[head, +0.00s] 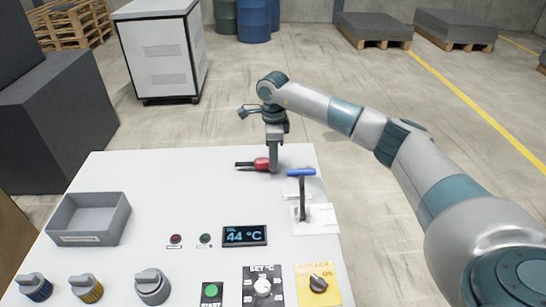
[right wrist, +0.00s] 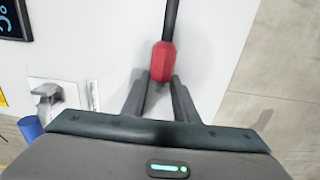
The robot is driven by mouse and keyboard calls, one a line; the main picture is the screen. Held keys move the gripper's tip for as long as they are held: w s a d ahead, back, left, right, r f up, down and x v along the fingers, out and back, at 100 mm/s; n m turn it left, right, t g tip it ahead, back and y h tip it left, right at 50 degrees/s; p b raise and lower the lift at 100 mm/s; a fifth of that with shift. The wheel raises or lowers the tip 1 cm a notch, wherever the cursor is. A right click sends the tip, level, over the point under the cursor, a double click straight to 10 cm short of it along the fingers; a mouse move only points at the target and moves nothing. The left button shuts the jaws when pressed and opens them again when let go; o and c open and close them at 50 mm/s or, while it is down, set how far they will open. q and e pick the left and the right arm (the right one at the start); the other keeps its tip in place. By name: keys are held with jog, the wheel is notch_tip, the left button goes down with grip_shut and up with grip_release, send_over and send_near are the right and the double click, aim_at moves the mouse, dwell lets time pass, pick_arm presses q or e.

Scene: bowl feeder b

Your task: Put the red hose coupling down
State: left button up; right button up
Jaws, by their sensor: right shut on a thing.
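The red hose coupling (head: 262,164) has a dark stem pointing left in the head view. It is at the far right part of the white table (head: 190,185), close to the surface; I cannot tell whether it touches. My right gripper (head: 274,166) points down and is shut on the coupling. In the right wrist view the red coupling (right wrist: 162,62) sits between the two fingertips (right wrist: 161,82), its dark stem running up out of the picture. My left gripper is not in view.
A blue-handled lever (head: 301,172) stands just right of the gripper. A grey tray (head: 88,240) is at the left. A temperature display (head: 244,236), buttons and knobs line the near side. The table's middle and far left are clear.

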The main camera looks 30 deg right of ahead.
jog(key=shift+f, duration=0.25)
jog(key=shift+f, duration=0.15)
jog(key=o, duration=1.1)
